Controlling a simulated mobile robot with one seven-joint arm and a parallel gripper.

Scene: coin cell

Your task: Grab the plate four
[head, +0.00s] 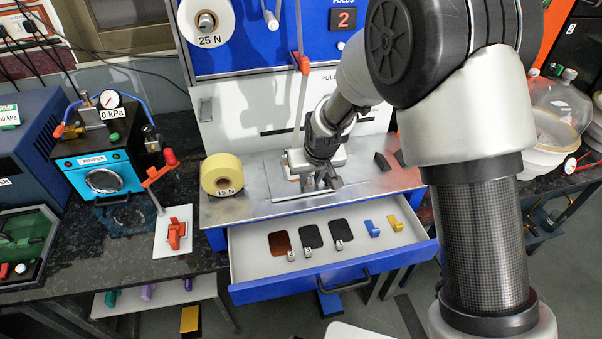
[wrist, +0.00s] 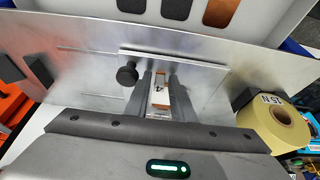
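Plate four shows by its small white tag marked 4 (wrist: 158,88) in the wrist view, with a copper-coloured strip beside it. It is over the metal work surface. My gripper (wrist: 160,98) has one finger on each side of the tag, very close to it. Whether the fingers touch it, I cannot tell. In the head view my gripper (head: 318,183) is low over the metal plate on the bench, and the tag is hidden there. The rest of plate four is hidden or too small to make out.
An open drawer (head: 350,268) below holds a copper plate (head: 279,244), two black plates (head: 311,237), and blue and yellow pieces. A yellow 15 N roll (head: 222,174) stands left of my gripper. Dark blocks (head: 383,161) lie to the right. A white panel stands behind.

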